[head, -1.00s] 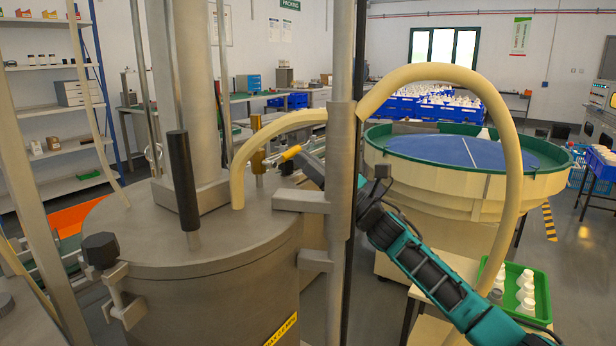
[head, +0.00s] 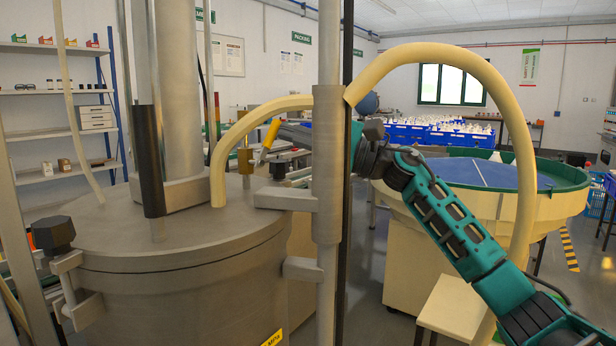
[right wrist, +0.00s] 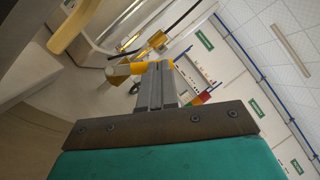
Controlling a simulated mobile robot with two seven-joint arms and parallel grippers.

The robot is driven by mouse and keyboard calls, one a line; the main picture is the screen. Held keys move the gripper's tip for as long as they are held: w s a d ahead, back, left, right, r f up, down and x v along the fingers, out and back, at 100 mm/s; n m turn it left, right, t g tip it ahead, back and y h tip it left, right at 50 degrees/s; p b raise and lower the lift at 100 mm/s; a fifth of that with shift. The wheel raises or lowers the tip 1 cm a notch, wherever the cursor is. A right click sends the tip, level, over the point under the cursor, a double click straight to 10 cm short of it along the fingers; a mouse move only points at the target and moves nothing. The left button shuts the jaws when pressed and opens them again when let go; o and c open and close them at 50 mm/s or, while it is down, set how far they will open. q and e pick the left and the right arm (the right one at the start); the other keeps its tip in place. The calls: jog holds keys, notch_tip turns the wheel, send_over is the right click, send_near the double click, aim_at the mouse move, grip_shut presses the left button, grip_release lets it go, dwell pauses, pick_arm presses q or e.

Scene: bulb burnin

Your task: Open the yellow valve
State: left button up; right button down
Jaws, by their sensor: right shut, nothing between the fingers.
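The yellow valve's handle (head: 270,135) slants steeply up to the right in the head view, beside its brass body (head: 245,157) on top of the steel tank (head: 190,265). In the right wrist view, the yellow handle (right wrist: 142,68) crosses at the fingertips, with the brass body (right wrist: 118,76) to its left. My right gripper (head: 284,131) is shut and empty, its tips close beside the handle; I cannot tell if they touch. The grey pole hides part of the right gripper and wrist in the head view. My left gripper is in neither view.
A steel pole (head: 328,180) stands in front of my right wrist. A cream hose (head: 222,150) arches next to the valve, and a larger one (head: 520,130) loops over my right arm. A green-rimmed round table (head: 560,180) stands behind the arm.

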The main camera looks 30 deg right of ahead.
jog(key=shift+s+a+r+n+g, duration=0.1)
jog(key=shift+a+r+n+g, duration=0.15)
jog(key=shift+n, duration=0.3)
jog(key=shift+s+a+r+n+g, duration=0.15)
jog(key=shift+a+n+g, duration=0.15)
jog(key=shift+n, duration=0.25)
jog(key=shift+g, duration=0.25)
